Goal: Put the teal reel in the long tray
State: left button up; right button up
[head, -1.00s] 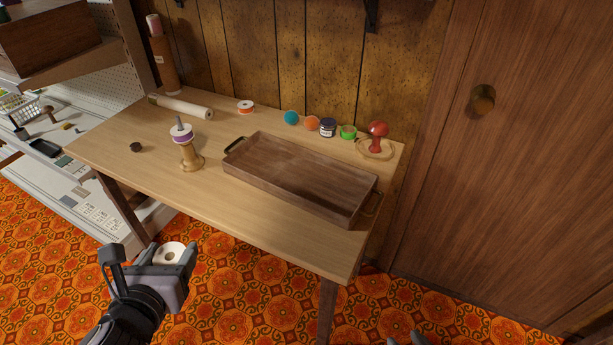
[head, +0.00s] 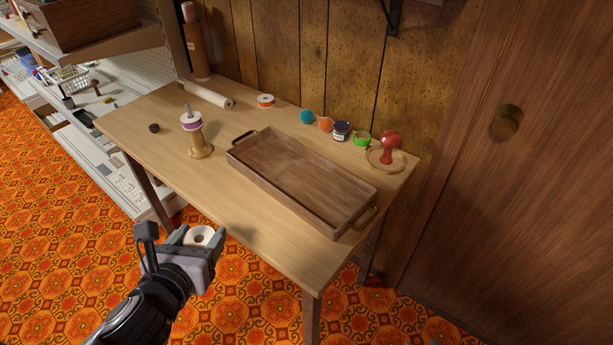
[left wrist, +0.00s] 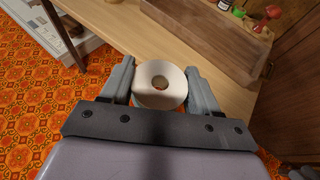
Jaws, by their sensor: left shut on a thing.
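My left gripper (head: 203,243) is shut on a reel (head: 200,236) with a white round end and a hole in the middle. The left wrist view shows this reel (left wrist: 159,85) between the two fingers. The gripper is in front of the table's near edge. The long tray (head: 293,200), brown wood with a handle at each end, lies on the table beyond and to the right of the gripper, and looks empty. Only faint grey tips, perhaps of my right gripper, show at the bottom edge.
On the table (head: 255,225), a wooden stand (head: 201,146) with a purple-banded reel is left of the tray.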

aim_at(296, 167)
jog(key=i+l, duration=0.1)
jog(key=l, duration=0.2)
jog(key=i+l+u, duration=0.15)
jog(key=l, duration=0.2)
jog(key=i+l, duration=0.3)
jog(key=i+l+u, duration=0.1)
jog(key=i+l, duration=0.15)
jog(key=l, duration=0.3)
